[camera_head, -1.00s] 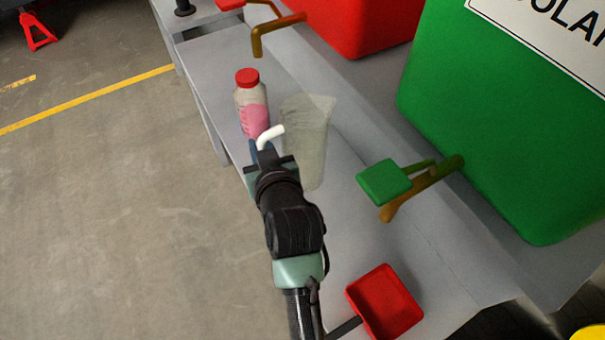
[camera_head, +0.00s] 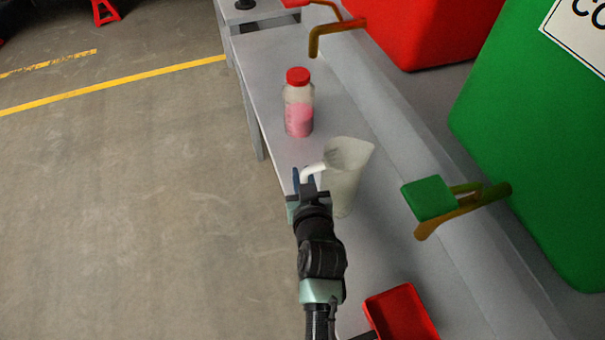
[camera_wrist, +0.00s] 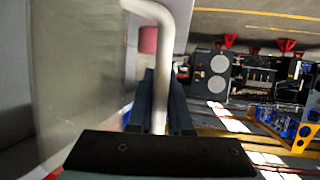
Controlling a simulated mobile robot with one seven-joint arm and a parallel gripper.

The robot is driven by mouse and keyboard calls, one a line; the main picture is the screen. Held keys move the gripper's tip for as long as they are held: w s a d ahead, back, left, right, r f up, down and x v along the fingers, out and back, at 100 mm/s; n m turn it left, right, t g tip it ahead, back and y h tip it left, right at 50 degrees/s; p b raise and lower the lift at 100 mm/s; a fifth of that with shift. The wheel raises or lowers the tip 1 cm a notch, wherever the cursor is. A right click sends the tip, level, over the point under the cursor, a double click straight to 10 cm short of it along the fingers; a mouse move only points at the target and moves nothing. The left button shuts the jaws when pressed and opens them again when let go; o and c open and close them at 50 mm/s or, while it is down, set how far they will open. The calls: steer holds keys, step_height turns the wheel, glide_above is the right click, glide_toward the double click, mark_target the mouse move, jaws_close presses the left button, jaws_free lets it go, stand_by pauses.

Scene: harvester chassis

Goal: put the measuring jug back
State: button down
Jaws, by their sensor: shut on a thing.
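The measuring jug (camera_head: 347,172) is a translucent, greyish vessel with a white handle, near the front edge of a grey bench (camera_head: 262,68). My gripper (camera_head: 304,182) is shut on its handle, left of the jug's body. In the wrist view the white handle (camera_wrist: 160,62) runs down between the fingers of my gripper (camera_wrist: 160,105), and the jug's clear wall (camera_wrist: 75,70) fills the left side. The jug looks about upright in the head view. Its base is partly hidden by my arm, so I cannot tell whether it touches the bench.
A red-capped bottle of pink liquid (camera_head: 299,105) stands on the bench beyond the jug. A green-handled tap (camera_head: 430,198) juts out on the right from a green tank (camera_head: 530,150). A red tray (camera_head: 402,315) is nearer. Bench between bottle and red tank's tap (camera_head: 335,28) is clear.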

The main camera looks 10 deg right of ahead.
steer(key=c, duration=0.8)
jaws_free()
steer(key=shift+f, duration=0.1)
steer(key=shift+c, duration=0.2)
steer(key=shift+r, duration=0.2)
steer(key=v, duration=1.2)
steer(key=w+a+r+t, duration=0.1)
steer(key=w+r+t, duration=0.25)
steer(key=r, duration=0.95)
steer(key=w+a+r+t, duration=0.15)
steer(key=w+r, duration=0.25)
steer(key=r, duration=0.9)
steer(key=s+a+r+t, duration=0.1)
steer(key=s+r+t, duration=0.2)
steer(key=r, duration=0.6)
steer(key=s+a+r+t, duration=0.1)
steer(key=s+r+t, duration=0.2)
steer(key=r, duration=0.7)
steer(key=s+a+r+t, duration=0.1)
steer(key=s+r, duration=0.3)
steer(key=r, duration=0.6)
steer(key=shift+a+r+t, duration=0.15)
steer(key=shift+t, duration=0.75)
steer(key=shift+s, duration=0.15)
